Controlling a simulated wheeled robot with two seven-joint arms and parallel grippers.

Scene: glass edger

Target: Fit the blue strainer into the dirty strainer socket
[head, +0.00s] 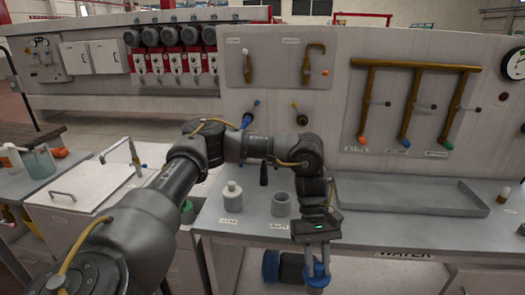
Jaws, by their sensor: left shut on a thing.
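My left gripper (317,260) hangs fingers down in front of the bench's front edge, shut on the blue strainer (318,277). The strainer is small in view and its upper part is between the fingers. An open grey cup-like socket (281,204) stands on the bench, behind and left of the gripper, with a small label in front that looks like "DIRTY". A second socket (232,200), to its left, holds a pale capped piece; its label is hard to read. The gripper is apart from both sockets. My right gripper is out of view.
A shallow grey tray (410,209) lies on the bench at right. A dark cylinder with a blue end (270,266) is below the bench edge beside the strainer. Pipes with coloured valve handles (408,105) are on the back panel. A white sink cabinet (85,185) stands left.

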